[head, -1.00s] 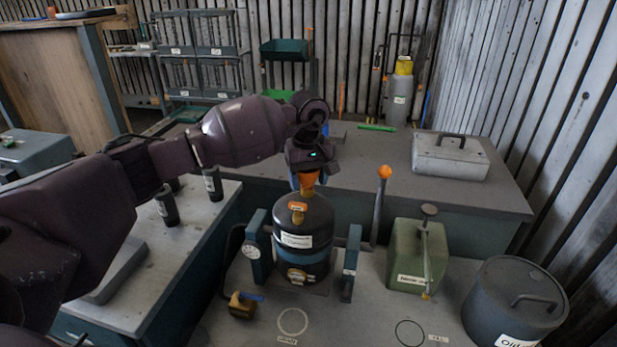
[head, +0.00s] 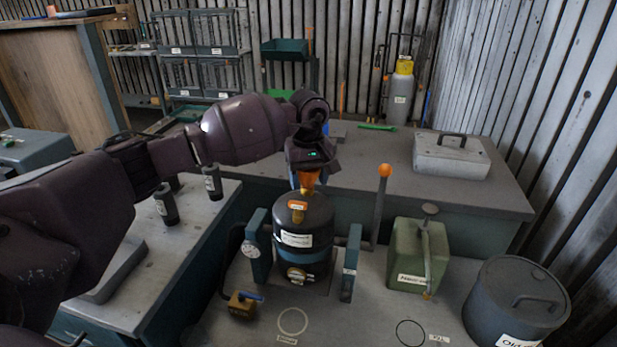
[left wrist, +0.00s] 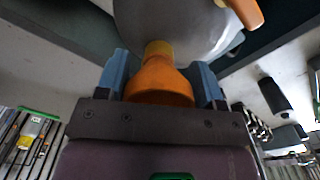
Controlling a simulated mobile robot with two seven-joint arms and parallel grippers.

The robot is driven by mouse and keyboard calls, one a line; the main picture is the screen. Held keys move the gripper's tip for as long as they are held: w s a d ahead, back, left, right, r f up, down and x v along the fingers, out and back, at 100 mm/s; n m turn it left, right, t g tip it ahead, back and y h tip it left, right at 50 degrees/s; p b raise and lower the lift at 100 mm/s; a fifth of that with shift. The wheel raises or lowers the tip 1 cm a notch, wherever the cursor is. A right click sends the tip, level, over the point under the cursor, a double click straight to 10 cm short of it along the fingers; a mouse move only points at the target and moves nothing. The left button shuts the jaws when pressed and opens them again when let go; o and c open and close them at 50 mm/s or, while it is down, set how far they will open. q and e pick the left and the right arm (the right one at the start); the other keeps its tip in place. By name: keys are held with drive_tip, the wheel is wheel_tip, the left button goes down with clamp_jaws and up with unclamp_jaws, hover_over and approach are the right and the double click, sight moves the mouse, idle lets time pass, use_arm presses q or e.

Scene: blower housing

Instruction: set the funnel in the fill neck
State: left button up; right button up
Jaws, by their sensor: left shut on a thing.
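My left gripper (head: 308,176) is shut on the orange funnel (head: 308,184), at the top of the dark housing (head: 318,222). In the left wrist view, the wide orange cone of the funnel (left wrist: 160,84) sits between the blue fingers of my left gripper (left wrist: 163,76). Its narrow end meets a yellow fill neck (left wrist: 158,48) on the rounded housing (left wrist: 185,25). I cannot tell how deep the spout sits in the neck. My right gripper is not in view.
An orange-knobbed lever (head: 384,172) stands right of the housing. A green can (head: 405,270) and a grey lidded drum (head: 495,305) stand farther right. A brass valve (head: 243,305) lies at the front left. The bench front has free room around two marked circles.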

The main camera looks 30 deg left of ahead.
use_arm(q)
drive_tip(key=o, duration=0.8)
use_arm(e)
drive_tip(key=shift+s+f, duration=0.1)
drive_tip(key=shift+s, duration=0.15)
use_arm(q)
drive_tip(key=shift+o, duration=0.5)
drive_tip(key=shift+o, duration=0.4)
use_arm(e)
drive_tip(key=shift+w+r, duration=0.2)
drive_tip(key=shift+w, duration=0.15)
use_arm(q)
drive_tip(key=shift+r, duration=0.1)
